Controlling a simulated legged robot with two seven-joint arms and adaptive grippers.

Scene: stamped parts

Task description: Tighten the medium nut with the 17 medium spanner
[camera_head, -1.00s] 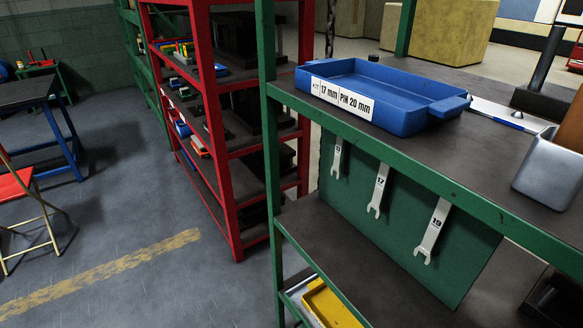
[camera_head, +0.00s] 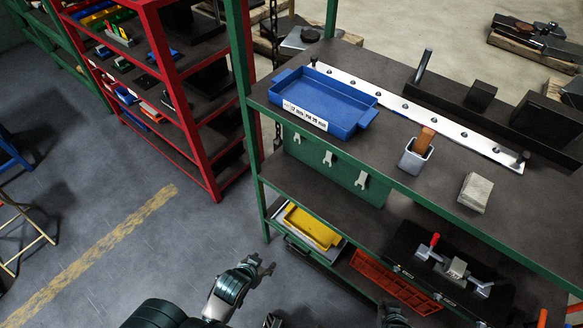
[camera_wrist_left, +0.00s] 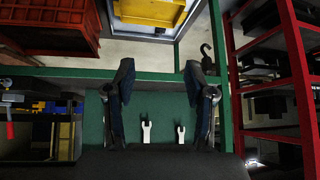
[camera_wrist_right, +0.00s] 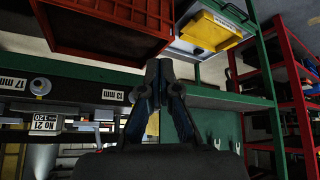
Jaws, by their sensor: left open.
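Three pale spanners hang on a green panel (camera_head: 345,171) under the top shelf. The middle one (camera_head: 328,158) read 17 in the earlier head view; the right one (camera_head: 361,180) read 19. My left gripper (camera_head: 266,268) is low in front of the shelf, apart from the spanners. In the left wrist view its fingers (camera_wrist_left: 160,95) are spread and empty, with two spanners (camera_wrist_left: 146,132) beyond. My right gripper (camera_wrist_right: 158,78) has its fingers together, with nothing visible between them; spanner ends (camera_wrist_right: 216,143) show beyond it.
A yellow tray (camera_head: 312,228) and red crate (camera_head: 395,283) are below. A red rack (camera_head: 212,170) stands left.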

